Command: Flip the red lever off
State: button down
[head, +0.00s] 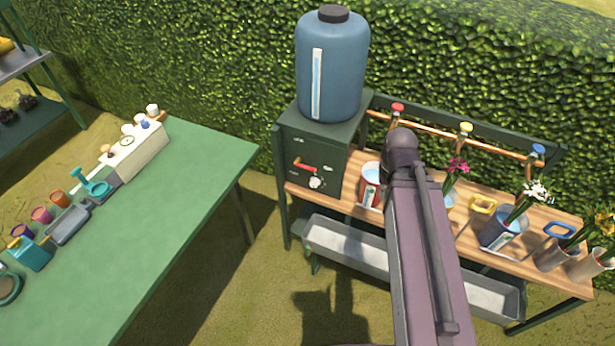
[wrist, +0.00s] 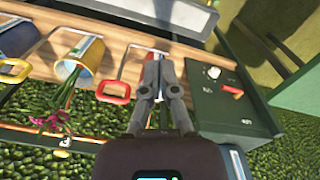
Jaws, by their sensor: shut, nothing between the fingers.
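The red lever (head: 306,166) sits on the front of a dark green box (head: 300,205), roughly horizontal, above a white knob (head: 317,183). In the wrist view the red lever (wrist: 232,91) is on the green box to the right of my gripper (wrist: 158,58). My gripper's fingers are together and empty, over the wooden bench and apart from the lever. In the head view my arm hides the fingertips. A red loop handle (wrist: 113,92) also shows, left of the fingers.
A blue tank (head: 332,70) stands on the box. The bench (head: 520,250) holds a red-and-white bucket (head: 369,187), flower pots and yellow and blue loop handles. Taps with coloured tops line its back. A green table (head: 190,190) with tools stands left, with grass between.

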jog(key=shift+d+f, duration=0.1)
jog(key=w+a+f+m+t+y+b, duration=0.6)
jog(key=w+a+f+m+t+b, duration=1.35)
jog(key=b, duration=1.95)
jog(key=s+a+f+m+t+h+b, duration=0.1)
jog(key=a+f+m+t+h+b, duration=0.1)
jog(key=f+m+h+b, duration=0.5)
jog(key=s+a+f+m+t+h+b, duration=0.1)
jog(key=a+f+m+h+b, duration=0.3)
jog(key=m+b, duration=0.9)
notch_tip(320, 180, down, 5)
jog(key=h+b, duration=0.3)
jog(key=b, duration=0.2)
jog(key=shift+a+m+t+h+b, duration=0.35)
jog(key=shift+h+b, duration=0.05)
jog(key=shift+w, duration=0.1)
